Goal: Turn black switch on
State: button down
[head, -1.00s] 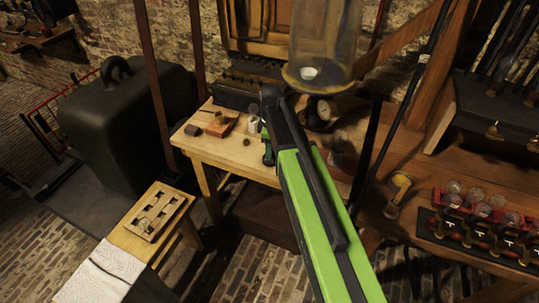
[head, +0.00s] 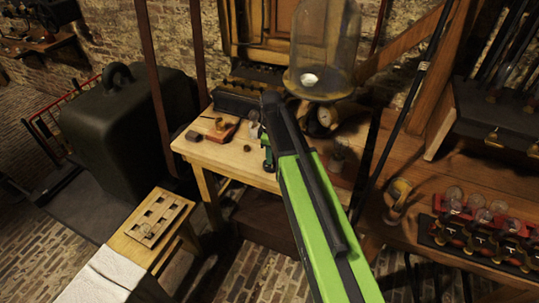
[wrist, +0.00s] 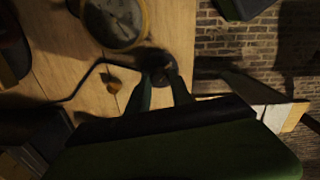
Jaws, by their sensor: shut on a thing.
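My gripper (wrist: 163,84) points down at the wooden table in the wrist view. Its two fingers close around a small dark round thing (wrist: 160,69), which looks like the black switch. Its setting is too dark to read. In the head view my green and black arm reaches over the table, and my gripper is mostly hidden behind it, with a green part showing near the table's front edge.
A round brass-rimmed gauge (wrist: 114,20) and a small brown thing (wrist: 113,85) lie close to my gripper. Bulbs and a black rack (head: 475,245) are at right; a slotted board (head: 158,218) at left.

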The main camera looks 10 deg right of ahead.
jog(key=m, duration=0.4)
jog(key=shift+d, duration=0.1)
jog(key=m, duration=0.9)
jog(key=shift+m, duration=2.2)
jog(key=c, duration=1.1)
grip_release()
jog(key=shift+c, duration=0.2)
